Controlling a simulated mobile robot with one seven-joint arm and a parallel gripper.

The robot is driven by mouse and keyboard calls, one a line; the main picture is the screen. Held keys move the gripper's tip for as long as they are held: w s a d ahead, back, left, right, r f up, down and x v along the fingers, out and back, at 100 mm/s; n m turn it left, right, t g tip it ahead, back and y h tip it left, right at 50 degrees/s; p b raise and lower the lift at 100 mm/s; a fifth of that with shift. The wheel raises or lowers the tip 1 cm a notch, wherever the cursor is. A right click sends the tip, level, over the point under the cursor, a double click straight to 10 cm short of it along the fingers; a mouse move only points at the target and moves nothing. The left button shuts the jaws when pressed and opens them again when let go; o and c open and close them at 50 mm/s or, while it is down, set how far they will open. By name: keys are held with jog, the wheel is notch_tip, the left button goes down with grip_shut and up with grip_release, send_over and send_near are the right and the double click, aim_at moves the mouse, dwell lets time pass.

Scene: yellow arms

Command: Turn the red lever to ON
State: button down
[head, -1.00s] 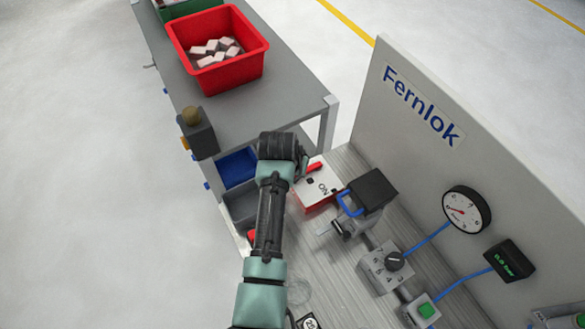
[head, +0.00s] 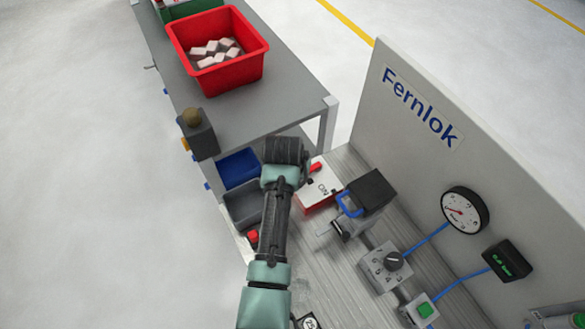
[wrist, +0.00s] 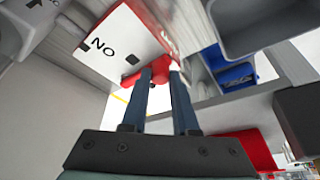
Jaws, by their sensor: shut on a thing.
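The red lever (head: 315,168) sits on a white switch box (head: 318,192) with a red lower part and the word ON on its face. In the head view only part of the lever shows, beside my wrist. In the wrist view the lever (wrist: 132,82) reaches in between the fingertips of my gripper (wrist: 162,76), which is shut on it. The ON mark on the switch box (wrist: 120,42) lies to the upper left of the fingers there. My wrist hides the fingers in the head view, and I cannot tell the lever's exact angle.
A blue-handled device (head: 366,192) stands close right of the switch box. Beyond it are a dial knob (head: 393,260), a gauge (head: 465,210) and a green button (head: 426,309) by the upright Fernlok panel (head: 400,72). Blue (head: 239,168) and grey (head: 243,204) bins lie left.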

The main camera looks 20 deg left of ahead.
jog(key=d+n+p, duration=0.1)
jog(key=s+d+n+y, duration=0.1)
jog(key=n, duration=0.1)
jog(key=shift+d+n+g+p, duration=0.25)
jog(key=shift+n+g+p, duration=0.05)
jog(key=shift+p, duration=0.05)
jog(key=shift+d+n+g+y+b, duration=0.2)
jog(key=shift+d+n+g+y, duration=0.15)
jog(key=shift+d+n, duration=0.6)
jog(key=shift+d+n+g+y+b, duration=0.2)
jog(key=shift+d+n+y, duration=0.25)
jog(key=shift+n, duration=0.9)
jog(key=c, duration=0.7)
grip_release()
jog(key=b+v, duration=0.1)
jog(key=v, duration=1.2)
jog(key=shift+w+d, duration=0.1)
